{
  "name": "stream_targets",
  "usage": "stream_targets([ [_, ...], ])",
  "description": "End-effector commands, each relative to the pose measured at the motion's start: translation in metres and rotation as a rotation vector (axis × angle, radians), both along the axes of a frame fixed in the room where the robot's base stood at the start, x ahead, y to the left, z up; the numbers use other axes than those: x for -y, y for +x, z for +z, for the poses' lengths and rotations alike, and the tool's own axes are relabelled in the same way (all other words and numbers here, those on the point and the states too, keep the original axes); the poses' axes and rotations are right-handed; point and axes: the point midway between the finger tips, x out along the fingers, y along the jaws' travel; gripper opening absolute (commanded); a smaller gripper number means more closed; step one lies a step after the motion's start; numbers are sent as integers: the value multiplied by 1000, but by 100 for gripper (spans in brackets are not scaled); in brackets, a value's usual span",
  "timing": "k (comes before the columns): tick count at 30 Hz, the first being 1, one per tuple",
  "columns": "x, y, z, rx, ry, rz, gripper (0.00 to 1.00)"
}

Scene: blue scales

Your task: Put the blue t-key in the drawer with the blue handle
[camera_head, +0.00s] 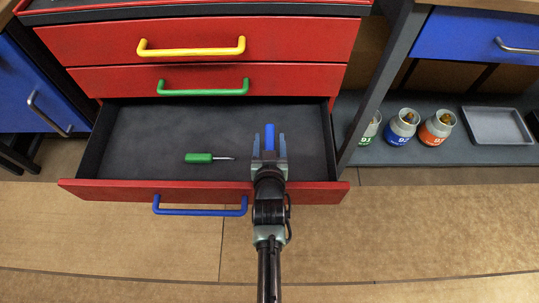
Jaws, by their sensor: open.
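The blue t-key (270,131) shows as a blue bar between and just beyond my gripper's fingertips. Its lower part is hidden by my gripper, and I cannot tell whether it rests on the drawer floor. My gripper (269,143) is open, over the right part of the open drawer, with one finger on each side of the t-key. The bottom drawer (130,150) of the red cabinet is pulled out, with a dark grey floor. Its blue handle (200,211) is on the front panel.
A green-handled screwdriver (199,158) lies in the middle of the open drawer. Above are shut drawers with a green handle (203,92) and a yellow handle (191,52). A grey post (382,80) stands right of the drawer. Bottles and a grey tray (497,125) sit on a low shelf.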

Motion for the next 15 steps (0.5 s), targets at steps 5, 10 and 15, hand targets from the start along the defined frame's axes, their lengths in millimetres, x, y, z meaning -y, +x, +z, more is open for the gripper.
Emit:
stream_targets([
  [5,0,-34,12,-10,-1,0,62],
  [10,1,-67,27,-5,0,-1,62],
  [15,0,-94,38,-1,0,0,62],
])
